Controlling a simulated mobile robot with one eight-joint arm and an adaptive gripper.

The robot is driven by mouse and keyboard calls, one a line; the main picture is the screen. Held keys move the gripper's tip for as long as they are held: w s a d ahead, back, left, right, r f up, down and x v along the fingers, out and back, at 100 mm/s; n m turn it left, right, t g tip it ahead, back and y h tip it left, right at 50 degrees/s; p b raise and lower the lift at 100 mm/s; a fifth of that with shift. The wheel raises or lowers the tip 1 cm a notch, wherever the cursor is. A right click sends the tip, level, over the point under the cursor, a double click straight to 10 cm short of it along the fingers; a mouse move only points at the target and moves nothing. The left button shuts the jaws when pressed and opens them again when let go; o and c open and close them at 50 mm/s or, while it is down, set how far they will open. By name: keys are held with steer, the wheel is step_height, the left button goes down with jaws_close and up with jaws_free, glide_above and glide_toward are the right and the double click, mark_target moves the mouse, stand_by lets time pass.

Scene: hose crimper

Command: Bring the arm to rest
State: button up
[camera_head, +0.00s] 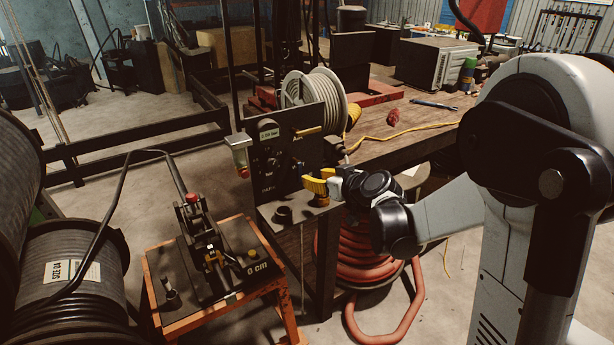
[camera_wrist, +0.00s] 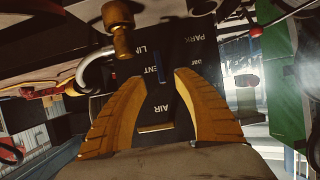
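My gripper (camera_head: 318,186) has yellow fingers and is stretched out toward the black control panel (camera_head: 284,133) in the head view. In the wrist view my gripper (camera_wrist: 160,88) shows its two fingers spread apart with a clear gap between them and nothing held. The black panel (camera_wrist: 165,60) with white lettering lies behind the fingertips. The fingers are close to the panel; whether they touch it cannot be told. My arm comes in from the right of the head view.
An orange stand (camera_head: 178,322) with a black crimping device (camera_head: 208,245) is at lower left. Hose reels (camera_head: 80,270) stand at far left. A wooden workbench (camera_head: 425,135) lies behind my arm. A red hose coil (camera_head: 375,262) sits below my gripper. A brass fitting (camera_wrist: 121,35) is near the fingers.

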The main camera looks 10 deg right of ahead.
steer(key=shift+v, duration=0.95)
steer(key=s+a+r+m+g+h, duration=0.1)
steer(key=s+a+g, duration=0.15)
steer(key=s, duration=0.55)
steer(key=s+a+r+g, duration=0.1)
steer(key=s+a+r, duration=0.15)
steer(key=s, duration=0.55)
steer(key=s+d+f+m+g+h, duration=0.1)
steer(key=s, duration=0.6)
steer(key=s+d+f+m+g+h, duration=0.1)
steer(key=s+f+h, duration=0.1)
steer(key=s, duration=0.6)
steer(key=shift+d, duration=0.3)
